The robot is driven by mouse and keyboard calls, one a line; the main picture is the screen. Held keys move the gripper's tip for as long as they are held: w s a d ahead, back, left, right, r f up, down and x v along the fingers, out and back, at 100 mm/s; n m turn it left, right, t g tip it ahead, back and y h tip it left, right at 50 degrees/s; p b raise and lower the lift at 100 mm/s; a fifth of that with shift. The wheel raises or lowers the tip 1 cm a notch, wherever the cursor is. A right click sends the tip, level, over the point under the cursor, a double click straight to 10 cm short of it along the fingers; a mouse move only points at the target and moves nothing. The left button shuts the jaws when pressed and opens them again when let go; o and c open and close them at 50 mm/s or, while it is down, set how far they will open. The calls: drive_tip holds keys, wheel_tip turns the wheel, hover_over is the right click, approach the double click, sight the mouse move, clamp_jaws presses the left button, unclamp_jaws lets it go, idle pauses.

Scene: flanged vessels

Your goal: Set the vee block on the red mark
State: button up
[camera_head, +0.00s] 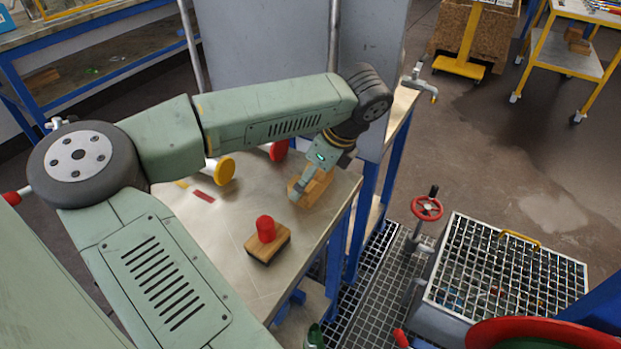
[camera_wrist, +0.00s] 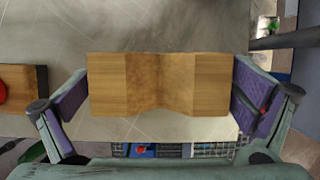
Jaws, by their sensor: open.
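The vee block (camera_head: 316,190) is a wooden block with a shallow groove, standing on the metal bench top near its right edge. In the wrist view the vee block (camera_wrist: 160,85) lies between my two fingers. My gripper (camera_wrist: 162,100) is open around it, one purple-padded finger at each end; whether the pads touch it I cannot tell. In the head view my gripper (camera_head: 303,184) hides part of the block. The red mark (camera_head: 203,196) is a small flat patch on the bench, left of the block, with nothing on it.
A wooden block (camera_head: 268,246) with a red cylinder (camera_head: 265,228) stands nearer on the bench. A yellow disc (camera_head: 225,170) and a red disc (camera_head: 279,151) are behind. A yellow patch (camera_head: 181,184) lies by the red mark. A grey panel (camera_head: 280,40) rises behind.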

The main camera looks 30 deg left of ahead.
drive_tip(key=c, duration=1.1)
wheel_tip(320, 180, up, 10)
drive_tip(key=shift+s+p, duration=0.1)
drive_tip(key=shift+p, duration=0.9)
